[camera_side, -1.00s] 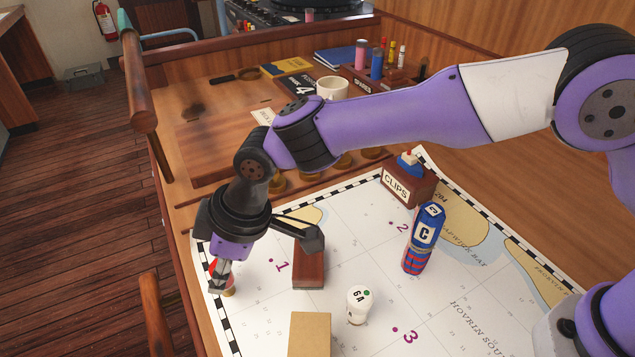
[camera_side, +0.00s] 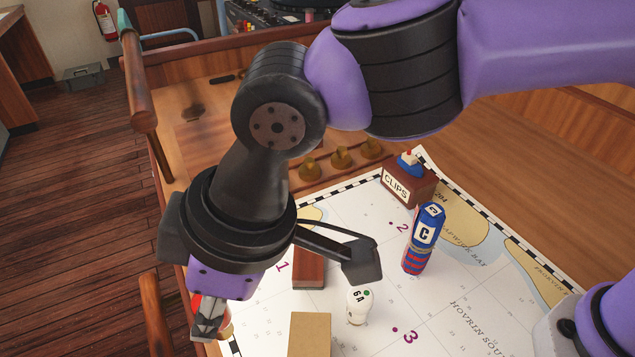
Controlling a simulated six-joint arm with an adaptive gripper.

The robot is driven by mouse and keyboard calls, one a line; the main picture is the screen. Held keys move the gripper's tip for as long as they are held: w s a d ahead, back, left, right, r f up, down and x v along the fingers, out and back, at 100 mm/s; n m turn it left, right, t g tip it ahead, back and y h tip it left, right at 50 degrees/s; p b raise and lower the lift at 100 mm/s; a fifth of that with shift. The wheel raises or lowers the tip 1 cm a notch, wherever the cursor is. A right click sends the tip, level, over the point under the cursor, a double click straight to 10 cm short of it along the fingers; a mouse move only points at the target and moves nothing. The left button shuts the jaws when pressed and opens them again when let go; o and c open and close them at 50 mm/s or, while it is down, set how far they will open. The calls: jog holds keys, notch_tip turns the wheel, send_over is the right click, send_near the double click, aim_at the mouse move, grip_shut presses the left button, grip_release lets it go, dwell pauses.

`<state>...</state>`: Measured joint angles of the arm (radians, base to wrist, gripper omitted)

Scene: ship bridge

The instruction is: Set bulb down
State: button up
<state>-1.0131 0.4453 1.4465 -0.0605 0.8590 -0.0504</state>
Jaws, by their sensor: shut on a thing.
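My gripper (camera_side: 208,326) is at the lower left, shut on a small item with red and pale brassy parts, which I take to be the bulb (camera_side: 227,322). The fingers hide most of it, so its full shape and tilt do not show. It is held over the left edge of the chart (camera_side: 460,312), and the gap beneath it cannot be judged. A white rounded piece marked 6A (camera_side: 358,306), with a green dot, stands on the chart to the right of my gripper.
A reddish-brown block (camera_side: 309,268) and a tan block (camera_side: 310,334) lie between my gripper and the white piece. A blue and red cylinder marked C (camera_side: 424,238) and a CLIPS box (camera_side: 408,184) stand farther right.

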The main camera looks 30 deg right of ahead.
jog(key=w+d+m, duration=0.1)
jog(key=w+d, duration=0.3)
jog(key=d, duration=0.4)
jog(key=w+d+m, duration=0.1)
jog(key=w+d, duration=0.2)
jog(key=d, duration=0.5)
jog(key=shift+t, duration=0.4)
jog(key=shift+w+d+f, duration=1.3)
jog(key=shift+w+f, duration=0.25)
jog(key=shift+f, duration=0.2)
jog(key=shift+w+d+f, duration=1.25)
jog(key=shift+w+f, duration=0.35)
jog(key=shift+f, duration=0.1)
jog(key=shift+w+d+f, duration=1.3)
jog(key=shift+w+f, duration=0.25)
jog(key=shift+f, duration=0.2)
jog(key=shift+f, duration=0.15)
jog(key=o, duration=0.8)
jog(key=shift+o, duration=0.2)
